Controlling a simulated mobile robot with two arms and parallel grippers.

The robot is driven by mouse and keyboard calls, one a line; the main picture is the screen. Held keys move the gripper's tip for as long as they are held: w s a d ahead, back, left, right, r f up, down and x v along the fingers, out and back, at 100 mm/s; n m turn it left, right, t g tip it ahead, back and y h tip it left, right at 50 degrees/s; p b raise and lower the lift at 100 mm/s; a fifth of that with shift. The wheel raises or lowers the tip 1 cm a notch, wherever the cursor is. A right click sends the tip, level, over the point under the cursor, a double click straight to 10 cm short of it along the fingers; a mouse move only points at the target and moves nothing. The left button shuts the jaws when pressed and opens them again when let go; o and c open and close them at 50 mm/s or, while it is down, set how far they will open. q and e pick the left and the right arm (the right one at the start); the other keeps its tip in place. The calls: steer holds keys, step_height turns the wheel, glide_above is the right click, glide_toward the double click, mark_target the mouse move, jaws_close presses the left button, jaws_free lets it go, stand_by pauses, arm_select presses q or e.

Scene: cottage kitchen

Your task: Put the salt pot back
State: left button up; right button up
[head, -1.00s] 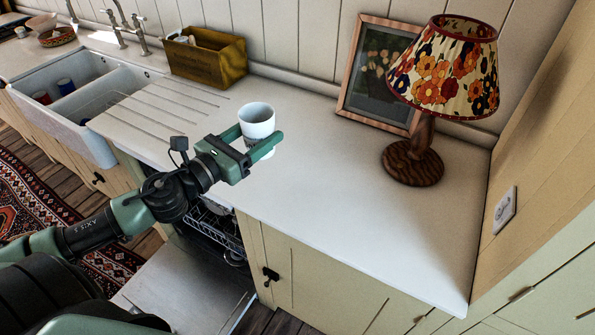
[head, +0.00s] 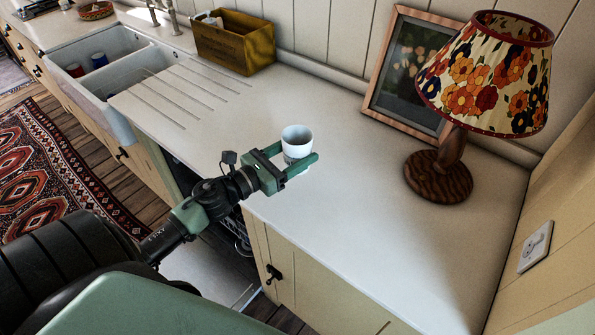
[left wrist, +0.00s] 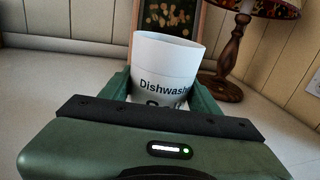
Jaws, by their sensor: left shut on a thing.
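The salt pot (head: 297,140) is a white, open-topped pot held upright over the worktop. In the left wrist view the pot (left wrist: 166,62) shows dark lettering that reads "Dishwash…", with a second line partly hidden by my gripper. My left gripper (head: 297,163) is shut on the pot, with one green finger on each side of it. I cannot tell whether the pot's base touches the worktop. My right gripper is not in view.
The white worktop (head: 330,235) is clear around the pot. A floral lamp (head: 440,175) and a framed picture (head: 410,80) stand at the back right. A wooden box (head: 235,42) and a double sink (head: 125,75) are to the left. An open dishwasher (head: 235,235) is below the worktop.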

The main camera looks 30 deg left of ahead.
arm_select(q)
step_height(320, 180, down, 3)
steer(key=shift+s+r, duration=0.1)
steer(key=shift+r, duration=0.05)
step_height(320, 180, down, 3)
steer(key=shift+f, duration=0.2)
steer(key=shift+b, duration=0.3)
steer(key=shift+f, duration=0.2)
steer(key=o, duration=1.4)
steer(key=shift+r, duration=0.15)
